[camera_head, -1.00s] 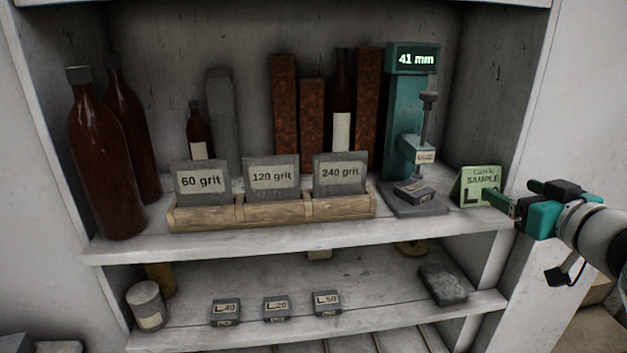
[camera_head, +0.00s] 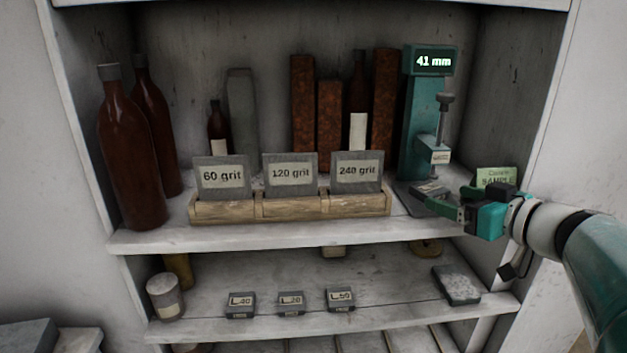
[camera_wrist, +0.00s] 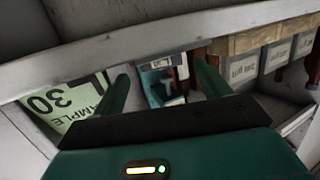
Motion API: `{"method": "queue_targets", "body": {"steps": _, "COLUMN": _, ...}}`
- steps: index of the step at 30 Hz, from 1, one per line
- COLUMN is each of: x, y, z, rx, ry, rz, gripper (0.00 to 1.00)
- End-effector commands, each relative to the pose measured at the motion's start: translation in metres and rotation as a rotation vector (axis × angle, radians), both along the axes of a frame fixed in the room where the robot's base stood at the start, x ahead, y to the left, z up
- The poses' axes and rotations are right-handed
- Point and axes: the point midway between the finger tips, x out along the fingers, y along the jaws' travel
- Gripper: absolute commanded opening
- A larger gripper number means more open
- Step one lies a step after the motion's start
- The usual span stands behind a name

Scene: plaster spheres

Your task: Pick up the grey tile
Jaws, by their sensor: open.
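A small grey tile (camera_head: 430,188) with a pale label lies on the base of the teal thickness gauge (camera_head: 417,125), whose display reads 41 mm. My gripper (camera_head: 447,200) is open and empty, just in front and to the right of the tile, and hides part of the gauge base. In the wrist view the gripper's two teal fingers (camera_wrist: 163,74) stand apart, with teal gauge parts (camera_wrist: 160,90) seen between them. I cannot make out the tile clearly there.
A green sample card (camera_head: 496,176) stands close behind my gripper. A wooden rack (camera_head: 290,207) with grit-labelled grey cards stands left of the gauge. Several brown bottles (camera_head: 128,150) stand farther left. The lower shelf holds labelled blocks (camera_head: 291,302) and a dark grey slab (camera_head: 456,285).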

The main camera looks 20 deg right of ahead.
Motion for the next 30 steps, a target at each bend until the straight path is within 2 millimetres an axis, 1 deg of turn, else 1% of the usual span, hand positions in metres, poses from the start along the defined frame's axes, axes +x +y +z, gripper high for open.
{"method": "queue_targets", "body": {"steps": 1, "x": 0.006, "y": 0.001, "z": -0.001, "rx": 0.001, "ry": 0.0, "rz": 0.0, "gripper": 0.76}}
{"method": "queue_targets", "body": {"steps": 8, "x": 0.022, "y": 0.004, "z": -0.002, "rx": -0.001, "ry": 0.001, "rz": 0.001, "gripper": 0.76}}
{"method": "queue_targets", "body": {"steps": 13, "x": 0.048, "y": 0.009, "z": -0.003, "rx": 0.0, "ry": 0.001, "rz": 0.003, "gripper": 0.76}}
{"method": "queue_targets", "body": {"steps": 16, "x": 0.059, "y": 0.01, "z": -0.005, "rx": 0.0, "ry": 0.001, "rz": 0.001, "gripper": 0.76}}
{"method": "queue_targets", "body": {"steps": 18, "x": 0.063, "y": 0.01, "z": -0.006, "rx": 0.0, "ry": 0.0, "rz": 0.001, "gripper": 0.76}}
{"method": "queue_targets", "body": {"steps": 23, "x": 0.063, "y": 0.01, "z": -0.006, "rx": 0.0, "ry": -0.001, "rz": 0.0, "gripper": 0.76}}
{"method": "queue_targets", "body": {"steps": 24, "x": 0.063, "y": 0.01, "z": -0.006, "rx": 0.0, "ry": -0.001, "rz": 0.0, "gripper": 0.72}}
{"method": "queue_targets", "body": {"steps": 26, "x": 0.062, "y": 0.01, "z": -0.005, "rx": 0.0, "ry": -0.001, "rz": 0.0, "gripper": 0.6}}
{"method": "queue_targets", "body": {"steps": 30, "x": 0.062, "y": 0.01, "z": -0.006, "rx": -0.001, "ry": -0.001, "rz": 0.0, "gripper": 0.32}}
